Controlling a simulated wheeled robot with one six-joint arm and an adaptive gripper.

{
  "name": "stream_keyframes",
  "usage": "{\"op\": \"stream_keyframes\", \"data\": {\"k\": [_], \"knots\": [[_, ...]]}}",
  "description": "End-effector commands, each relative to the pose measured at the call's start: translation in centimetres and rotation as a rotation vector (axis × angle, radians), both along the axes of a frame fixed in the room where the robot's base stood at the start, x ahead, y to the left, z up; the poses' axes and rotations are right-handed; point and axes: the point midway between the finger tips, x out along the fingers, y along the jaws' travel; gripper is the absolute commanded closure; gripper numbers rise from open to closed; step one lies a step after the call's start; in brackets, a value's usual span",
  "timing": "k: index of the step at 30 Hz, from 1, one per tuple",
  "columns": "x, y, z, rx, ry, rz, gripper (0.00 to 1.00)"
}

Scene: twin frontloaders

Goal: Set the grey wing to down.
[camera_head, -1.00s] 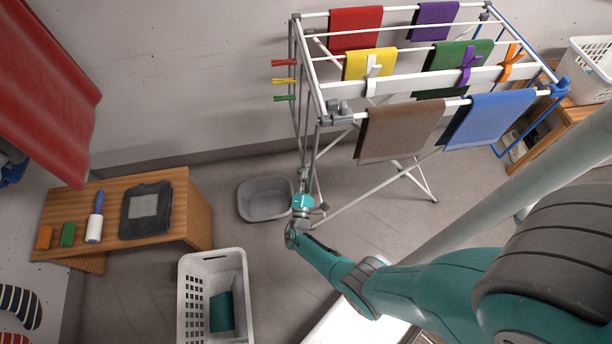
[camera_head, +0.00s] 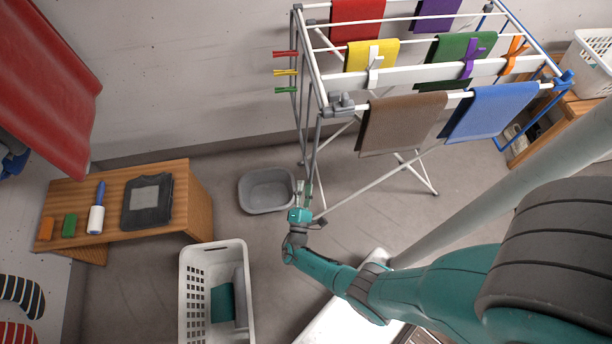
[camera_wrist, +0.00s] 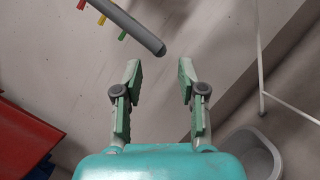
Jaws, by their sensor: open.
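The white drying rack (camera_head: 425,74) stands at the back right. The grey wing (camera_head: 312,148) is at its left end, with a grey hinge block (camera_head: 342,104) at the near corner. Its exact angle is hard to tell in the head view. In the wrist view a grey tube (camera_wrist: 130,24) with coloured clips crosses the top and ends just beyond my fingertips. My gripper (camera_wrist: 157,66) is open and empty, with the tube end apart from both fingers. In the head view my gripper (camera_head: 303,188) is low, beside the rack's left legs.
A grey basin (camera_head: 267,208) lies on the floor beside my gripper. A white laundry basket (camera_head: 248,270) and a wooden bench (camera_head: 196,205) are left of my arm. Cloths, including a brown one (camera_head: 400,125), hang on the rack. A blue wing (camera_head: 513,140) is at its right end.

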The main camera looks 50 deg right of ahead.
Motion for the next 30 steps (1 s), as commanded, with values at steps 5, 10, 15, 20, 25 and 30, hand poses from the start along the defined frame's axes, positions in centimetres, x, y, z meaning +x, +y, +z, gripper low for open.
{"op": "stream_keyframes", "data": {"k": [5, 10, 15, 20, 25, 30], "knots": [[-1.3, 2.1, -0.6, 0.0, -0.001, 0.003, 0.6], [-2.1, 3.1, -0.9, 0.0, -0.001, 0.001, 0.6], [-2.4, 3.4, -1.0, -0.001, 0.0, 0.001, 0.6], [-2.5, 3.4, -1.0, 0.0, 0.0, -0.001, 0.6], [-2.5, 3.4, -1.0, 0.0, 0.0, -0.001, 0.6], [-2.4, 3.4, -1.0, 0.0, 0.0, -0.001, 0.6]]}}
